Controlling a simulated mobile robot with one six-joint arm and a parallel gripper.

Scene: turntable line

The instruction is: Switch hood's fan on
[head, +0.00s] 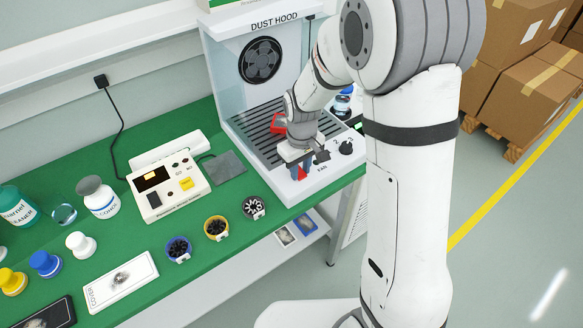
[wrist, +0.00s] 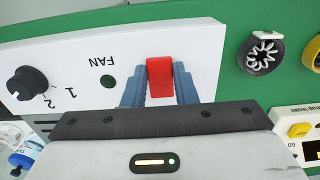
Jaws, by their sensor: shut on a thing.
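The dust hood (head: 262,107) stands at the back of the green bench, with a dark round fan (head: 262,60) in its back wall. Its white front panel carries a red switch, a label FAN and a black knob (head: 346,147). In the wrist view the red switch (wrist: 160,76) sits between the blue fingers of my gripper (wrist: 160,82), which is shut on it. The knob also shows there (wrist: 27,82), beside the marks 1 and 2. A small round indicator (wrist: 107,82) by the FAN label looks dark green. In the head view my gripper (head: 299,170) is at the panel's front edge and partly hides the switch.
A white device with a yellow button (head: 168,186) and a grey pad (head: 223,167) lie left of the hood. Several small round cups (head: 216,228) line the bench's front edge. Bottles stand at the far left. Cardboard boxes (head: 530,95) stand at the right.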

